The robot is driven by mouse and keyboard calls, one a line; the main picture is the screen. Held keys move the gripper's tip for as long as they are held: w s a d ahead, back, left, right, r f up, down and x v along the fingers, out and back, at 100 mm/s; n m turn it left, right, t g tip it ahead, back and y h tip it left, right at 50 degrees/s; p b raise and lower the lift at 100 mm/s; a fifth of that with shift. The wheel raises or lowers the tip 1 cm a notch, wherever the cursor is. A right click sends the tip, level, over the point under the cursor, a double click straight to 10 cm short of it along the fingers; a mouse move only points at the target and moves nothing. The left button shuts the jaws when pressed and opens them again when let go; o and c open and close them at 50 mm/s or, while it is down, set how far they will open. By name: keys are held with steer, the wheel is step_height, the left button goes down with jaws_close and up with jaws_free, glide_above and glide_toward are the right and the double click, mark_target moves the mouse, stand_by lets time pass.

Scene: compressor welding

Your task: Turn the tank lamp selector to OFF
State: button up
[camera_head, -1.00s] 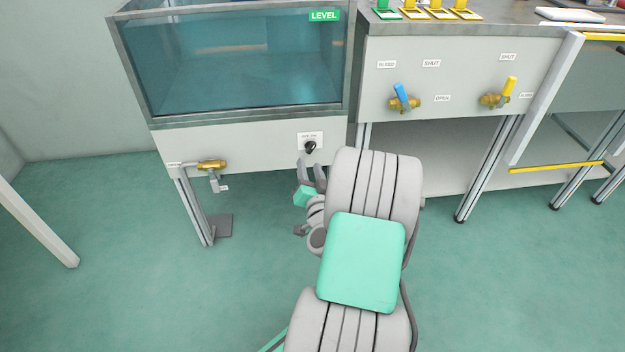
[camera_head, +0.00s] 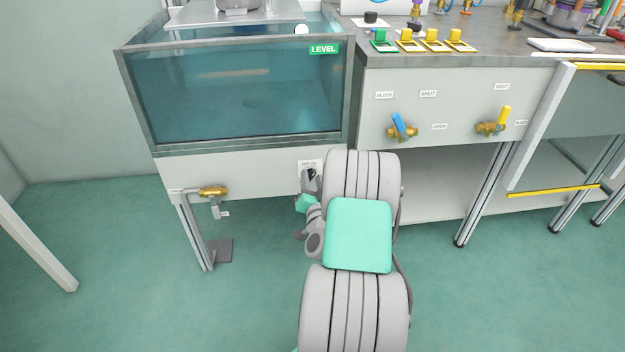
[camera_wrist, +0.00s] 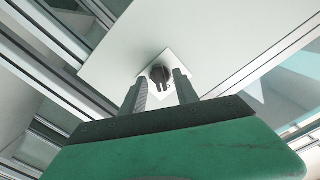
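The tank lamp selector (camera_wrist: 160,75) is a small black knob on a white plate on the tank's front panel. In the wrist view it lies between the tips of my two gripper fingers, with light showing on both sides of it. My gripper (camera_wrist: 161,86) is open; I cannot tell whether a finger touches the knob. In the head view my gripper (camera_head: 309,180) is at the panel, over the lower part of the selector's label plate (camera_head: 309,164), and mostly hides the knob. The label's lettering is too small to read. The water tank (camera_head: 240,95) stands above the panel.
A brass valve (camera_head: 213,192) sits at the panel's lower left. To the right, a bench panel carries a blue-handled valve (camera_head: 402,127) and a yellow-handled valve (camera_head: 495,126). A metal table leg (camera_head: 195,220) stands below left. The floor in front is clear.

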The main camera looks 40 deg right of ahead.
jaws_close()
steer(key=shift+n+b, duration=0.3)
stand_by(0.5)
steer(key=n+b, duration=0.2)
steer(key=shift+f+n, duration=0.15)
steer(key=shift+n, duration=0.25)
steer(key=shift+n+b, duration=0.35)
steer(key=shift+n, duration=0.55)
steer(key=n, duration=0.2)
steer(key=shift+n, duration=0.3)
steer(key=shift+a+n, duration=0.1)
steer(key=shift+n, duration=1.9)
